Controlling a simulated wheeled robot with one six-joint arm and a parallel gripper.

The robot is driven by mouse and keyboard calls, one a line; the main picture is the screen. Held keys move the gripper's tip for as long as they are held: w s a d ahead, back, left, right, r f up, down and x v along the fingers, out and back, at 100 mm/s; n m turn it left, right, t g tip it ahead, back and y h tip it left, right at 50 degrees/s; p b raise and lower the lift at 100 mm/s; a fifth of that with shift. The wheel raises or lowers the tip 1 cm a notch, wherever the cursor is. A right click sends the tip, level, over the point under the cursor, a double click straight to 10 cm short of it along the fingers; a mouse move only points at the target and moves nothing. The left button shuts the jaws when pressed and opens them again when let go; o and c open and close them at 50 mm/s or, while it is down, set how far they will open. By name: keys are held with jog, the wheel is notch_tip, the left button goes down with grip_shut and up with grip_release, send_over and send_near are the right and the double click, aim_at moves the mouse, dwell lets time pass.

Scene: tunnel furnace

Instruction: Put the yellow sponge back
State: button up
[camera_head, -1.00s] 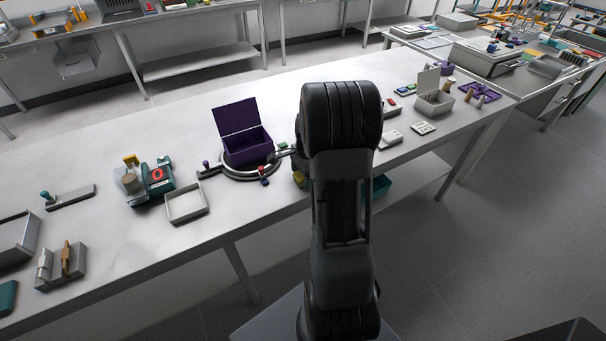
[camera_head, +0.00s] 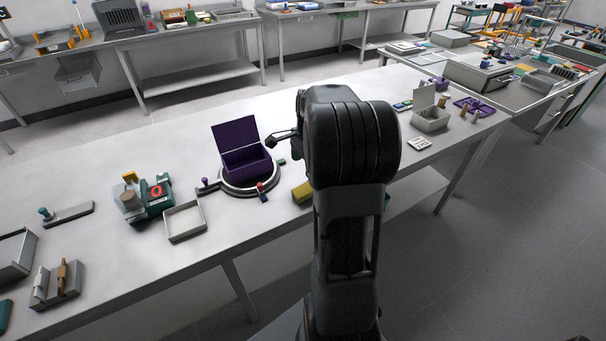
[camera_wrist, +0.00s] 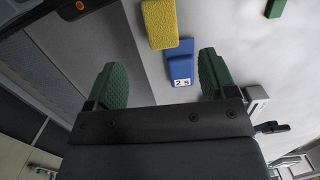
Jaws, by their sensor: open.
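The yellow sponge (camera_wrist: 160,22) lies on the white table top at the top of the wrist view, touching or very close to a blue block (camera_wrist: 180,66) with a white "25" label. In the head view, a yellow block (camera_head: 302,191), which looks like the same sponge, shows near the table's front edge, partly hidden by my arm. My gripper (camera_wrist: 163,80) is open, with its green-padded fingers wide apart and nothing held between them. The blue block lies between and beyond the fingers in the picture, with the sponge farther off. The fingers are not clear in the head view.
On the table, a purple open-lidded box (camera_head: 246,160) stands on a round base, with an empty pale tray (camera_head: 185,222) and a teal device (camera_head: 150,200) to its left. A grey lidded box (camera_head: 431,118) stands at the right. The table's back strip is clear.

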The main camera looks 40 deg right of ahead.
jog(key=s+a+r+n+t+h, duration=0.1)
jog(key=s+a+r+n, duration=0.1)
jog(key=a+n, duration=0.25)
jog(key=s+a+r+n, duration=0.1)
jog(key=a+r+n, duration=0.2)
jog(key=a, duration=0.2)
jog(key=s+a+f+n+t, duration=0.1)
jog(key=s+a+n+t, duration=0.1)
jog(key=s+a+n, duration=0.7)
jog(key=a+n, duration=0.2)
jog(key=n, duration=0.1)
jog(key=shift+s+a+t, duration=0.15)
jog(key=shift+a+t, duration=0.05)
jog(key=shift+t, duration=0.1)
